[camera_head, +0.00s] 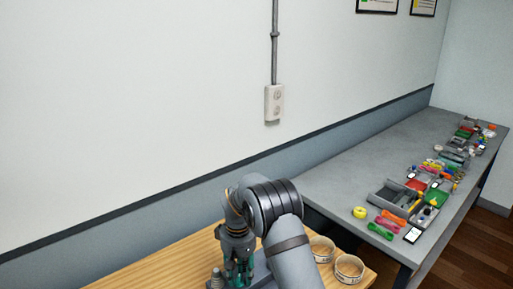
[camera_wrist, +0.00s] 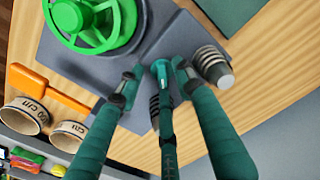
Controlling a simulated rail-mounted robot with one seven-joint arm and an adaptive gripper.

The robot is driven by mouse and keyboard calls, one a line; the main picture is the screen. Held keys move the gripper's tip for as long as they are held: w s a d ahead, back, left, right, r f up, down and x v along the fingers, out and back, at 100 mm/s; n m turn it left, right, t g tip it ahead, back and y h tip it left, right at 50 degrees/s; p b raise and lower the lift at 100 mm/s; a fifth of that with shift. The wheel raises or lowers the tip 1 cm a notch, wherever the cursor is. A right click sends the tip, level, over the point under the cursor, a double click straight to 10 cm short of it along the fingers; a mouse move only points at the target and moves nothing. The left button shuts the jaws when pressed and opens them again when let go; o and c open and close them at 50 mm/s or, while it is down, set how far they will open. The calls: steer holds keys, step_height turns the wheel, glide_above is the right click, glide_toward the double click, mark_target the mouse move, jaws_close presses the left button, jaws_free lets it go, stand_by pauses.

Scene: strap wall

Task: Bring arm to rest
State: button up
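My gripper (camera_head: 239,280) hangs downward at the end of my bent arm, low in the head view, over the wooden table (camera_head: 178,262). In the wrist view its teal fingers (camera_wrist: 156,76) reach in from the bottom, and their tips stand apart from one another. I see no object held between them. A grey base plate (camera_wrist: 65,68) lies below the fingers. It carries a green spoked wheel (camera_wrist: 97,22) at the upper left and a dark ribbed post (camera_wrist: 212,66) at the right. Part of the plate is hidden behind the fingers.
An orange block (camera_wrist: 48,88) lies beside the plate. A grey bench (camera_head: 340,185) holds trays and many small coloured items. A wall with a white socket (camera_head: 274,103) stands behind.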

steer(key=n+p, duration=0.4)
steer(key=n, duration=0.1)
steer(key=shift+r+n+p, duration=0.3)
steer(key=shift+r, duration=0.1)
steer(key=n+p, duration=0.4)
steer(key=shift+w+a+f+n, duration=0.1)
steer(key=shift+a+n, duration=0.05)
steer(key=shift+n, duration=0.25)
steer(key=shift+w+b, duration=0.15)
steer(key=shift+b, duration=0.15)
steer(key=shift+r, duration=0.95)
